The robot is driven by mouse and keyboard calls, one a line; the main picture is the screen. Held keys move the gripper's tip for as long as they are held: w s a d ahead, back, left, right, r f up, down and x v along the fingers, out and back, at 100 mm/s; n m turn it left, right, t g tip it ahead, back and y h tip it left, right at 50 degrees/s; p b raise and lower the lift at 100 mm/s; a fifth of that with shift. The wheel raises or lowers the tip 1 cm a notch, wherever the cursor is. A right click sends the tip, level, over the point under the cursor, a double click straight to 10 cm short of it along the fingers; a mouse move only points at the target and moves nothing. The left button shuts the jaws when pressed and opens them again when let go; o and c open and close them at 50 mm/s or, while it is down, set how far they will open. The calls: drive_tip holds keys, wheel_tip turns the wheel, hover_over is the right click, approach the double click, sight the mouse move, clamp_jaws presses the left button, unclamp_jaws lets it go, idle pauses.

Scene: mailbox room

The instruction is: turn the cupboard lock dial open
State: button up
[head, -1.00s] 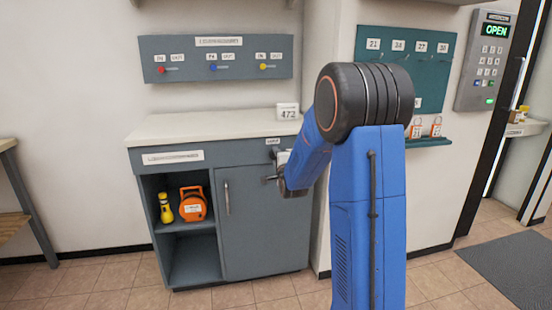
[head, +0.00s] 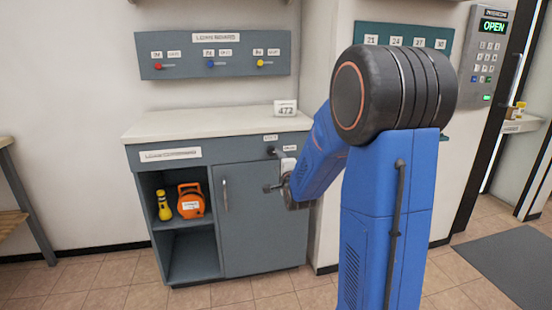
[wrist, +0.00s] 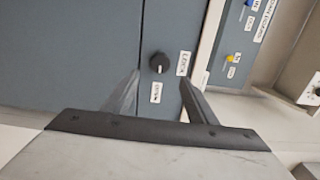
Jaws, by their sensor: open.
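The black lock dial (wrist: 159,62) sits on the grey cupboard front. In the wrist view, a LOCK label (wrist: 183,63) is to its right and an OPEN label (wrist: 156,92) below it. A small pale mark on the dial seems to face the OPEN label. The dial also shows in the head view (head: 271,150), on the upper right of the cupboard (head: 250,240). My gripper (wrist: 160,78) is open and empty, its fingers apart with the dial just beyond their tips. In the head view my gripper (head: 272,187) is below the dial, in front of the door.
The cupboard's open shelf holds a yellow flashlight (head: 164,205) and an orange case (head: 191,200). A sign reading 472 (head: 285,108) stands on the countertop (head: 200,123). A switch panel (head: 215,55) hangs above. A wall corner stands close right of the cupboard. The floor in front is clear.

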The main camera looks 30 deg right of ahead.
drive_tip(key=v, duration=0.8)
drive_tip(key=shift+s, duration=0.3)
drive_tip(key=shift+a, duration=0.1)
drive_tip(key=s+a+f+n+g+y, duration=0.1)
drive_tip(key=s+a+n+g, duration=0.3)
drive_tip(key=s, duration=0.7)
drive_tip(key=s+a+f+n+g+y, duration=0.2)
drive_tip(key=s+a+n+g, duration=0.2)
drive_tip(key=s+a+n, duration=0.4)
drive_tip(key=s+a+f+n+g+y, duration=0.1)
drive_tip(key=s+a+n+g, duration=0.3)
drive_tip(key=s+n, duration=0.5)
drive_tip(key=s+a+y, duration=0.1)
drive_tip(key=s+a, duration=0.1)
drive_tip(key=s, duration=0.5)
drive_tip(key=shift+s+f+g, duration=0.25)
drive_tip(key=shift+f+g, duration=0.05)
drive_tip(key=shift+f, duration=0.1)
